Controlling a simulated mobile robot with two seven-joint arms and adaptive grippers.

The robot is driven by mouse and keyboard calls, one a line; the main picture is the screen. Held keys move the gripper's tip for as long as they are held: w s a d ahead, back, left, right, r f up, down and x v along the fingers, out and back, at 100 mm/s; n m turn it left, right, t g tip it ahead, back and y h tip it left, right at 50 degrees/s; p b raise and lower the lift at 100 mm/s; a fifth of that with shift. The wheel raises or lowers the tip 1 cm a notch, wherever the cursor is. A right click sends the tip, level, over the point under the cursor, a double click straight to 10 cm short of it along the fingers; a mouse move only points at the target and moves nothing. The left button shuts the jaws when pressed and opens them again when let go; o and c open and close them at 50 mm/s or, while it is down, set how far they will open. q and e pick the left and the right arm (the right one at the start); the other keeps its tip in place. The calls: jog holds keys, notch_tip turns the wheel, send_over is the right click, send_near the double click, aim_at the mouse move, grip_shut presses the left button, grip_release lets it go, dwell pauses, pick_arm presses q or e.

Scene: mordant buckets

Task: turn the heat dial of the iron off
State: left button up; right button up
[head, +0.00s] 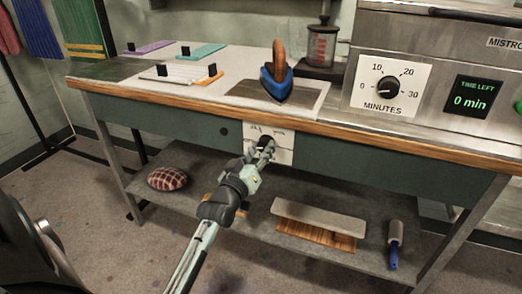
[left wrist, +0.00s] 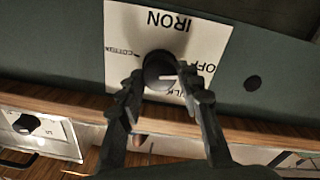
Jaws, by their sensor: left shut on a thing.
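The iron's heat dial (left wrist: 158,70) is a dark round knob on a white panel (left wrist: 120,40) lettered IRON, upside down in the left wrist view. OFF is at the panel's right, COTTON at its left, and a partly hidden SILK below OFF. The knob's pale mark points roughly right in that view; its exact setting is hard to tell. My left gripper (left wrist: 160,98) is shut on the dial, one finger on each side. In the head view, my left gripper (head: 264,146) covers most of the dial. The blue iron (head: 276,78) with a brown handle stands above on the bench. My right gripper is out of view.
The panel is on the front of the bench (head: 180,118), below its wooden edge. A machine with a minutes dial (head: 388,87) and a display reading 0 min (head: 470,101) stands right. The lower shelf holds a checked cushion (head: 168,179), boards (head: 318,218) and a blue-handled roller (head: 394,245).

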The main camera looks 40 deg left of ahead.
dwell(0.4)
pick_arm(q)
jog(key=o, duration=1.2)
jog(key=shift+c, duration=0.2)
jog(key=shift+s, duration=0.1)
jog(key=v, duration=1.2)
